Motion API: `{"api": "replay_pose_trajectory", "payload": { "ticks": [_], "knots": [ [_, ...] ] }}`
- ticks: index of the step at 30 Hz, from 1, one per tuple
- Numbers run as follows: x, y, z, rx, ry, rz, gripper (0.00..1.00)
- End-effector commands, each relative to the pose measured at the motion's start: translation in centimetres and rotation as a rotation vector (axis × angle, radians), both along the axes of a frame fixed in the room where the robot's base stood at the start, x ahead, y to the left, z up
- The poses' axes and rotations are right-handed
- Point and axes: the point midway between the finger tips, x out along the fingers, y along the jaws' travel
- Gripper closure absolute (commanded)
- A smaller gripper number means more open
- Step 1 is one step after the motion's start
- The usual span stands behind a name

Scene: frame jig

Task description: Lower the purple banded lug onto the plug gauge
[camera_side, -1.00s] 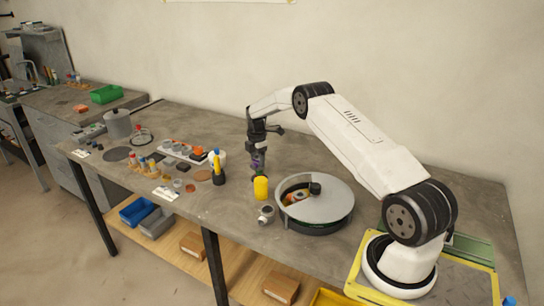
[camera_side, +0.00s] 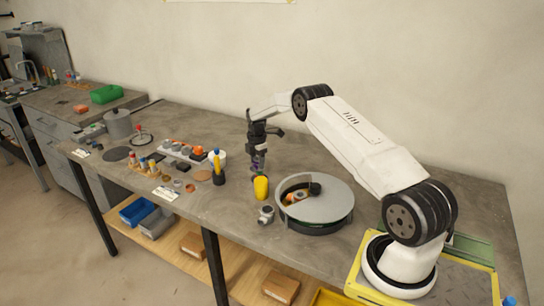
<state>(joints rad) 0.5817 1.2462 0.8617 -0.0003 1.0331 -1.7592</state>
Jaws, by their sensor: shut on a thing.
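My gripper (camera_side: 258,155) points down over the middle of the bench, left of the round grey turntable. It is shut on the purple banded lug (camera_side: 257,167), which shows as a small dark purple patch between and below the fingers. A yellow cylindrical piece (camera_side: 261,188) stands on the bench just below and slightly right of the lug. I cannot make out the plug gauge for sure; it is too small or hidden behind the gripper and the yellow piece. I cannot tell whether the lug touches anything.
The round grey turntable (camera_side: 335,197) with an open sector stands to the right. A small grey fitting (camera_side: 266,215) lies in front. A dark cup with a yellow-handled tool (camera_side: 217,175) and several small parts are to the left. Bare bench lies behind the gripper.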

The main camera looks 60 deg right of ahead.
Motion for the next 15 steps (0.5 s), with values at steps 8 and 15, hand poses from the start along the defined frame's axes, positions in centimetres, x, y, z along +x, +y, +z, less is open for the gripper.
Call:
{"api": "replay_pose_trajectory", "payload": {
  "ticks": [8, 15],
  "knots": [
    [0.01, 0.0, -0.61, 0.0, 0.0, 0.0, 1.0],
    [0.01, 0.0, -1.09, 0.0, 0.0, 0.0, 1.0]
  ]
}}
